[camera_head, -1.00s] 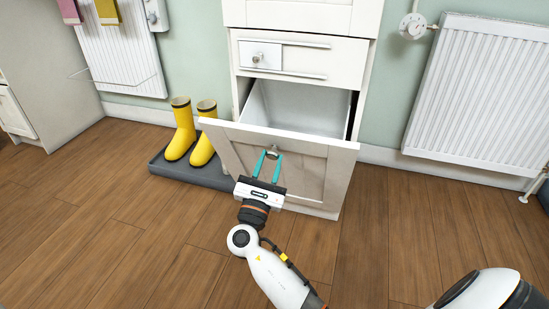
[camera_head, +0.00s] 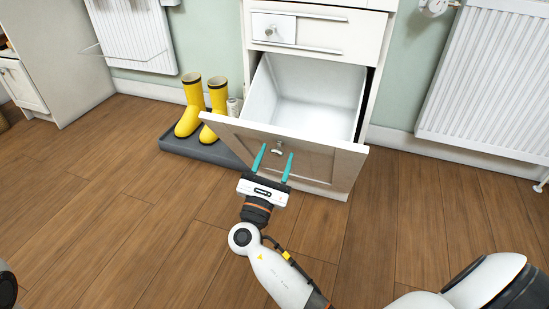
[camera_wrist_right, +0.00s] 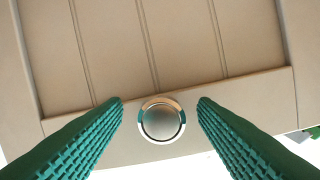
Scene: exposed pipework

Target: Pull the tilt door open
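The tilt door (camera_head: 310,157) is the light panelled front at the bottom of the white cabinet. It leans outward at the top, and the white bin (camera_head: 313,95) behind it shows open from above. A round metal knob (camera_head: 277,151) sits near the door's top edge; it also shows in the right wrist view (camera_wrist_right: 161,121). My right gripper (camera_head: 275,152) is open, with one teal finger on each side of the knob and gaps between. The fingers point at the door front. My left gripper is not in view.
Yellow boots (camera_head: 204,106) stand on a grey tray (camera_head: 205,151) left of the door. A small drawer front (camera_head: 274,28) is above the opening. A white radiator (camera_head: 490,85) hangs at right. The wooden floor (camera_head: 140,215) in front is clear.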

